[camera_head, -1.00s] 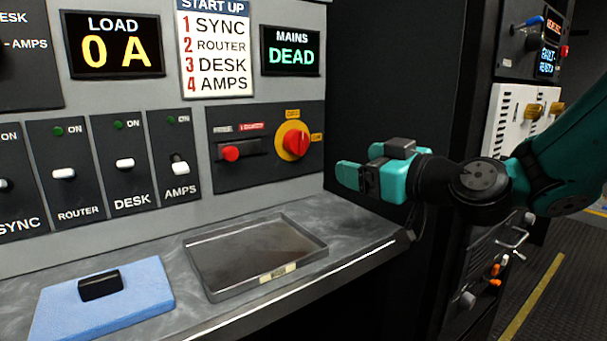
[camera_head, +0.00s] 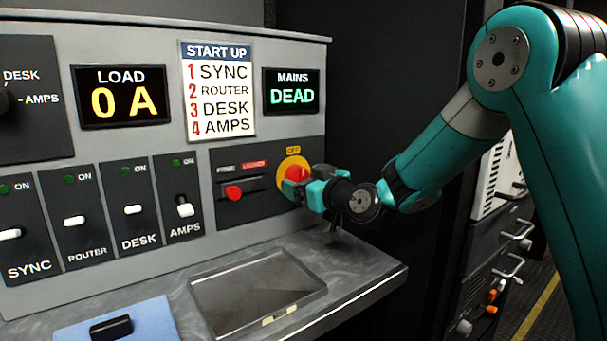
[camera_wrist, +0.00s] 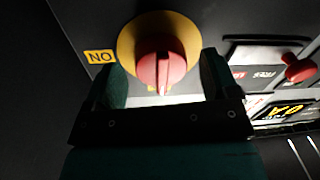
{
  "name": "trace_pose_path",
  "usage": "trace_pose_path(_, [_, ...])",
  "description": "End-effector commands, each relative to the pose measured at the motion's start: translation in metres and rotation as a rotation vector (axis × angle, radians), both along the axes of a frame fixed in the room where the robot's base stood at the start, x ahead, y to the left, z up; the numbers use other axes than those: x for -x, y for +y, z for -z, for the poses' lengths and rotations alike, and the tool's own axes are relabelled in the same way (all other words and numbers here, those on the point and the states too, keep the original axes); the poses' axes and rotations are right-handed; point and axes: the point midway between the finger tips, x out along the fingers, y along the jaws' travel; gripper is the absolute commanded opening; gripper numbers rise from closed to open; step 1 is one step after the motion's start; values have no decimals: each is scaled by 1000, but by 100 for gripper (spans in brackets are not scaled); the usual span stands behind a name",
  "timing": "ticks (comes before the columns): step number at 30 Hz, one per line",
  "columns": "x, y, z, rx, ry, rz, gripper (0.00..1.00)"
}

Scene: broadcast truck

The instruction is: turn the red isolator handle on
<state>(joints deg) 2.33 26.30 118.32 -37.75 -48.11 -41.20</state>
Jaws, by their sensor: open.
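The red isolator handle (camera_head: 297,173) sits on a round yellow plate (camera_head: 284,163) on the dark right-hand panel. An OFF label is above the plate. In the wrist view the red handle (camera_wrist: 157,68) has its pale mark toward the bottom of the picture, and an ON label (camera_wrist: 99,57) lies left of the plate. My gripper (camera_head: 303,191) is at the handle from the right and partly hides it. In the wrist view my gripper (camera_wrist: 163,80) is open, with one finger on each side of the handle and gaps visible between.
A small red slider knob (camera_head: 234,193) sits left of the handle, under the FREE end of its FREE/LOCKED labels. The mains display (camera_head: 291,92) reads DEAD and the load display (camera_head: 121,96) reads 0 A. A shallow tray (camera_head: 205,316) lies on the ledge below.

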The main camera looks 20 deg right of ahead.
Motion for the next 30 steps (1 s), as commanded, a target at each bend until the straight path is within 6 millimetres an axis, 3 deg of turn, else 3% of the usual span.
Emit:
trace_pose_path(11, [-6, 2, 1, 0, 1, 1, 81])
trace_pose_path(18, [-6, 2, 0, 0, 1, 1, 31])
trace_pose_path(30, [-6, 2, 1, -64, 21, 0, 31])
